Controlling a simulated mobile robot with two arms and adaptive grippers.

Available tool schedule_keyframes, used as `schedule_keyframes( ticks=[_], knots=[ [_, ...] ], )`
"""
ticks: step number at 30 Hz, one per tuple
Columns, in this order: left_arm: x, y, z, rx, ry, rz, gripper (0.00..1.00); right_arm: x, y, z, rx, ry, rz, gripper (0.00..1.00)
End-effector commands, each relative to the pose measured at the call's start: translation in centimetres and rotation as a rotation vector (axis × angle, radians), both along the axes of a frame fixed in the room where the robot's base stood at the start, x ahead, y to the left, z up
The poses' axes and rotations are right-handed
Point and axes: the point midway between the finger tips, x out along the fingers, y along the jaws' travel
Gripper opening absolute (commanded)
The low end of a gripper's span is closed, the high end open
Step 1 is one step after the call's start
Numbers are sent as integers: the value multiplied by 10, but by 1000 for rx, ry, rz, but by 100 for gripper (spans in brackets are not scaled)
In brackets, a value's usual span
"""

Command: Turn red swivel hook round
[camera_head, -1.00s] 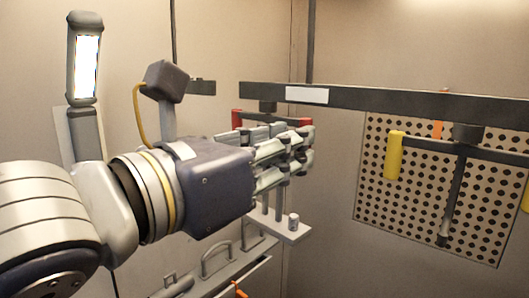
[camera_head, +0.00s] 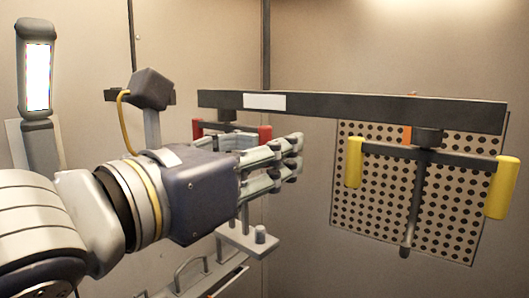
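The red swivel hook (camera_head: 198,128) hangs under the left part of a dark overhead bar (camera_head: 350,108). It is a dark crossbar with a red grip at each end; its lower part is hidden behind my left gripper. The right red grip (camera_head: 265,132) shows just above the fingers. My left gripper (camera_head: 296,158) comes in from the left, in front of and below the hook, with its fingers pointing right. I cannot tell whether the fingers touch the hook or how far they are apart. My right gripper is not in view.
A yellow-gripped swivel hook (camera_head: 427,152) hangs from the bar's right part, before a perforated panel (camera_head: 450,215). A box sensor (camera_head: 150,89) on a post and a light (camera_head: 38,78) stand left. A small shelf (camera_head: 250,243) sits below the gripper.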

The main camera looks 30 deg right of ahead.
Motion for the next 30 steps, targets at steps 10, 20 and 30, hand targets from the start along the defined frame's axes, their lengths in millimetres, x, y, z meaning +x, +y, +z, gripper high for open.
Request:
schedule_keyframes(
  ticks=[10,20,30],
  knots=[
    [-9,28,-2,-1,-3,3,37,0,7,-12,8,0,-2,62],
    [-22,66,-1,-2,-1,5,37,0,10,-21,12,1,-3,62],
    [-30,86,-1,1,0,3,37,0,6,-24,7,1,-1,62]
  ],
)
